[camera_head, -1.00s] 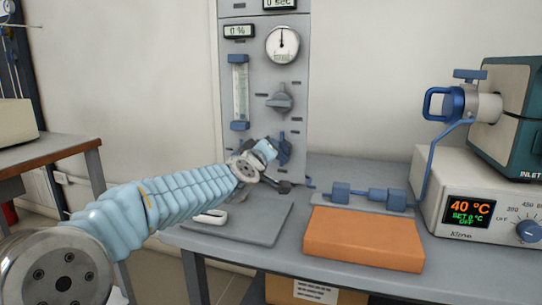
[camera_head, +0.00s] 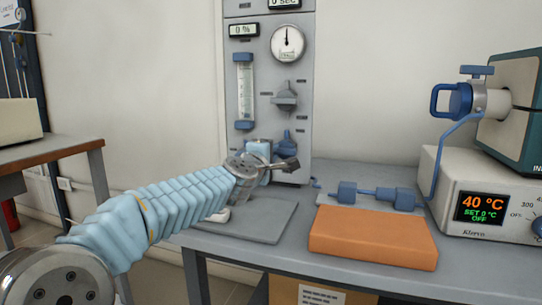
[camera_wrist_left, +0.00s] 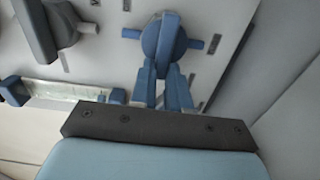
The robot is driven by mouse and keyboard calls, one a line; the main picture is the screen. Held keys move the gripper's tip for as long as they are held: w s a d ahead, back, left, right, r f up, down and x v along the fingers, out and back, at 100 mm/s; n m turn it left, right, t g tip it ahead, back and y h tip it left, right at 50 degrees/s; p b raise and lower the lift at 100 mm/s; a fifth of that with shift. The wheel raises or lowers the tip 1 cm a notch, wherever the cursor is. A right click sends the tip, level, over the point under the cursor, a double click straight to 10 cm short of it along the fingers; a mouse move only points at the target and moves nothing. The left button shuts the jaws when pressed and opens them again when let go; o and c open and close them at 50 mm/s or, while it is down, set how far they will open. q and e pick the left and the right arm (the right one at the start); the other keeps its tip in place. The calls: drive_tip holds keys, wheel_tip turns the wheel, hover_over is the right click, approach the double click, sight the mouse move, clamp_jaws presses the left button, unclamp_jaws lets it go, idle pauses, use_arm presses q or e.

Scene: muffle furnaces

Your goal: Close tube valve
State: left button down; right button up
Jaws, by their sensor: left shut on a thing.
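The blue tube valve (camera_head: 284,137) sits low on the grey control panel, under the grey knob. In the left wrist view the valve (camera_wrist_left: 166,36) is a round blue knob with short stubs on its sides. My left gripper (camera_head: 286,156) is at the valve, its arm reaching in from the left. In the left wrist view the two blue fingers of my left gripper (camera_wrist_left: 165,78) are closed on the lower part of the valve. The contact is partly hidden in the head view. My right gripper is not in view.
The grey knob (camera_head: 284,97), flow tube (camera_head: 245,90) and round gauge (camera_head: 288,43) are on the panel above. An orange block (camera_head: 372,238) and blue tube fittings (camera_head: 375,196) lie on the bench to the right. The furnace controller (camera_head: 480,205) reads 40 °C.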

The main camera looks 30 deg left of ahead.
use_arm(q)
drive_tip(key=shift+f, duration=0.15)
idle(0.4)
drive_tip(key=c, duration=1.1)
unclamp_jaws()
drive_tip(key=shift+s, duration=0.1)
drive_tip(key=p+v, duration=0.1)
drive_tip(key=v, duration=1.2)
drive_tip(key=shift+s+d, duration=0.2)
drive_tip(key=shift+s, duration=0.05)
